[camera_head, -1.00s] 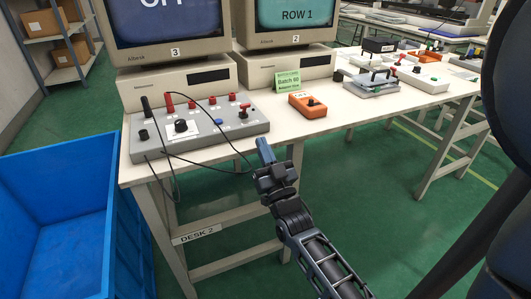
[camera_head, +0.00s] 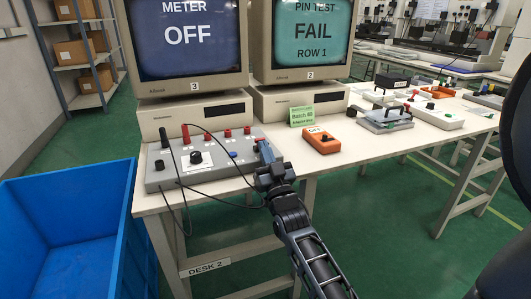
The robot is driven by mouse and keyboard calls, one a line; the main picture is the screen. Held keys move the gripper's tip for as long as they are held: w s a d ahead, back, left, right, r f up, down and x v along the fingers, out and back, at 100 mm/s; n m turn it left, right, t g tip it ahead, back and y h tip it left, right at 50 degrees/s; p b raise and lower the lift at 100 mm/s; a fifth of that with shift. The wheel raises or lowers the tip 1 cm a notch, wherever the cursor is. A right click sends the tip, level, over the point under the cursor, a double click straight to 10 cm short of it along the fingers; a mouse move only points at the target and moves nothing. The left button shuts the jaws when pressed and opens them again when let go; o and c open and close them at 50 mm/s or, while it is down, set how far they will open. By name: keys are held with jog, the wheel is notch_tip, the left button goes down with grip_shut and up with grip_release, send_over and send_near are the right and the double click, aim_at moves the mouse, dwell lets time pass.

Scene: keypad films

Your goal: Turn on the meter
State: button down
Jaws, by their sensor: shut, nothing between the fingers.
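The meter box (camera_head: 213,163) is a grey sloped panel at the front left of the desk. It has a black knob (camera_head: 196,158), several red and black posts, a small blue button (camera_head: 233,154) and cables on its left half. Monitor 3 (camera_head: 187,38) behind it reads "METER OFF". My gripper (camera_head: 264,150) is shut and empty, at the right end of the meter box in the picture, hiding part of that end. I cannot tell whether it touches the box.
Monitor 2 (camera_head: 312,40) reads "PIN TEST FAIL ROW 1". A green card (camera_head: 301,117) and an orange box (camera_head: 321,141) stand right of my gripper. More devices lie farther right on the desk (camera_head: 372,150). A blue bin (camera_head: 70,225) stands at the left.

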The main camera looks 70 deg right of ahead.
jog(key=shift+r, duration=0.1)
jog(key=shift+r+y+p, duration=0.15)
jog(key=shift+y+p, duration=0.25)
jog(key=shift+p, duration=0.4)
